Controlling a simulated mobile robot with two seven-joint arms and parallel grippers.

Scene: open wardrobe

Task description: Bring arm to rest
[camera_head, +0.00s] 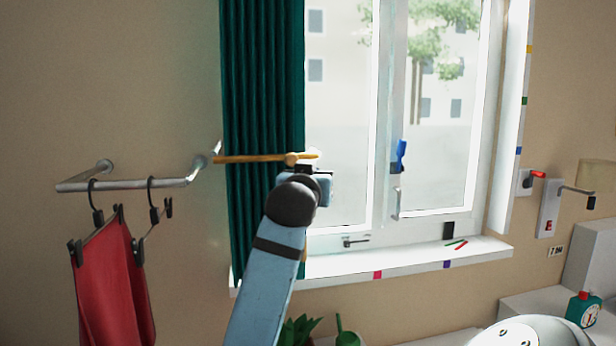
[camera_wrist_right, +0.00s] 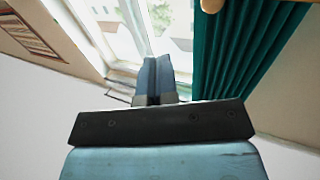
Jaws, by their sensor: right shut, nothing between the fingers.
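My right arm (camera_head: 265,285) rises from the bottom of the head view, pale blue with a dark round wrist joint. My right gripper (camera_head: 322,185) is at its upper end, in front of the curtain's right edge and the window; its fingertips are mostly hidden there. In the right wrist view the two fingers (camera_wrist_right: 154,78) are together with nothing between them, pointing toward the window. My left gripper is not in view.
A wooden rod (camera_head: 245,158) lies level just above the gripper, before the green curtain (camera_head: 262,80). A metal rail (camera_head: 125,185) with a hanging red cloth (camera_head: 108,285) is left. The window (camera_head: 435,120) has a white sill (camera_head: 340,268). A plant (camera_head: 298,330) stands below.

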